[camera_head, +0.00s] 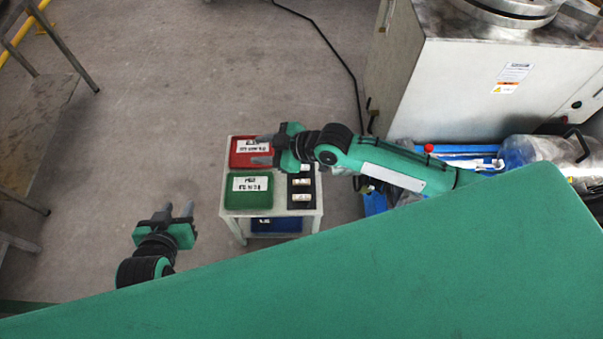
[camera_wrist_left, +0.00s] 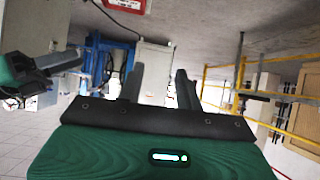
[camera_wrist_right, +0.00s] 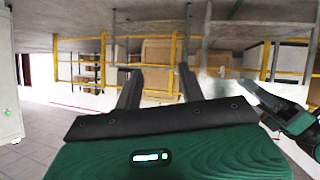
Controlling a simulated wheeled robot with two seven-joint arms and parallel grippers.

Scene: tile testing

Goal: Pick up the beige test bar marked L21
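Small beige bars (camera_head: 301,197) lie in a dark holder (camera_head: 291,204) on the right side of a small white cart (camera_head: 237,229). Their markings are too small to read, so I cannot tell which is L21. My right arm partly covers the holder's far end. My right gripper (camera_head: 264,149) is open and empty, above the cart's far part near the red tray; its spread fingers also show in the right wrist view (camera_wrist_right: 160,85). My left gripper (camera_head: 178,208) is open and empty, left of the cart; its fingers also show in the left wrist view (camera_wrist_left: 158,82).
A red tray (camera_head: 240,159) and a green tray (camera_head: 237,203), each with a white label, stand on the cart. A blue bin (camera_head: 284,225) is on its lower shelf. A large grey machine (camera_head: 460,80) stands at the right. The floor left of the cart is clear.

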